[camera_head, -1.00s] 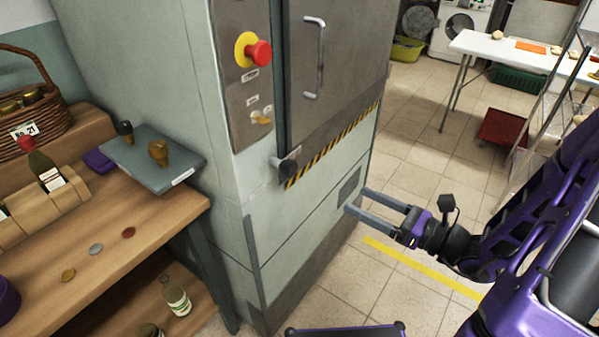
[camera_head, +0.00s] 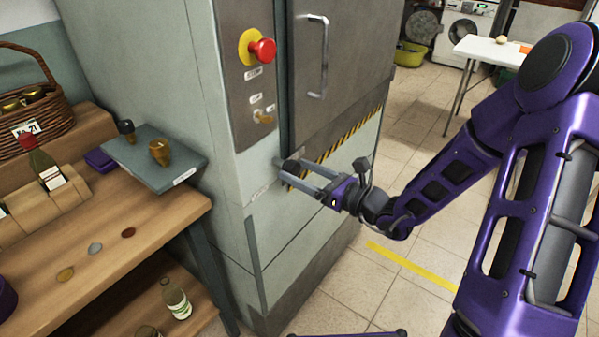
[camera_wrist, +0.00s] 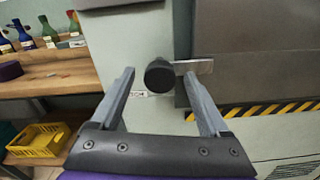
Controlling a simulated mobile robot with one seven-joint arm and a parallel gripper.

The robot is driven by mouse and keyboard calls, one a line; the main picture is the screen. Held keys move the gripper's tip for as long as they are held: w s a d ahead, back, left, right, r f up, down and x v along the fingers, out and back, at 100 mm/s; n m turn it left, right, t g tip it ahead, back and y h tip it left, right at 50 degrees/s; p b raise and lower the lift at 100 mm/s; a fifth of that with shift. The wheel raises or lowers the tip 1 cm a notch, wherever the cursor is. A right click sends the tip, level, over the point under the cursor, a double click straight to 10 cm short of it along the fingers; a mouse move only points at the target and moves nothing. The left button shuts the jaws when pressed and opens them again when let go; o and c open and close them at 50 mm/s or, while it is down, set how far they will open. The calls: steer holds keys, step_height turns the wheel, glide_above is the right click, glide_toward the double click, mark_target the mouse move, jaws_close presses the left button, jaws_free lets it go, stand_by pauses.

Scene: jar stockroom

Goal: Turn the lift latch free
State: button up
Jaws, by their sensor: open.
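The lift latch shows as a black round knob (camera_head: 290,167) at the lower left corner of the grey lift door, above the striped band. In the wrist view the black knob (camera_wrist: 159,76) sits between and just beyond my fingertips, with a metal bar (camera_wrist: 194,67) running right from it onto the door. My gripper (camera_head: 293,172) is open, with its two fingers pointing at the knob. In the wrist view my gripper (camera_wrist: 160,85) has one finger on each side of the knob, apart from it. Contact cannot be seen.
The lift door (camera_head: 345,75) has a vertical handle (camera_head: 319,60). A red stop button (camera_head: 262,50) and a brass key switch (camera_head: 263,117) are on the panel to the left. A wooden bench (camera_head: 120,250) with bottles stands left.

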steer(key=shift+w+a, duration=0.15)
jaws_close()
stand_by(0.4)
stand_by(1.0)
